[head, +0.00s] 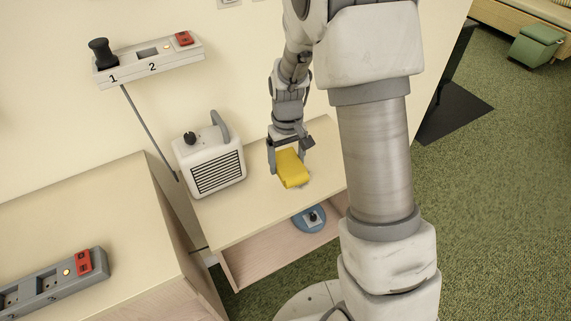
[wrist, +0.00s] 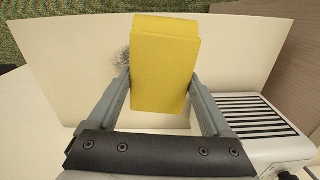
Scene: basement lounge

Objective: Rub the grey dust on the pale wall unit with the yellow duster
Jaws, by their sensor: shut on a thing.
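The yellow duster (head: 292,169) is held between the fingers of my gripper (head: 286,158), over the top of the pale wall unit (head: 240,215). In the wrist view the duster (wrist: 165,65) sits between the two grey fingers (wrist: 160,95), which are shut on it. The grey dust (wrist: 123,57) shows as a small speckled patch on the unit's pale top, just left of the duster. The duster may cover part of it. I cannot tell whether the duster touches the surface. The dust is not clear in the head view.
A white heater (head: 209,160) with a dark grille stands on the unit, left of my gripper. A grey power strip (head: 50,281) lies on the left cabinet. A blue round object (head: 309,219) sits on the lower shelf.

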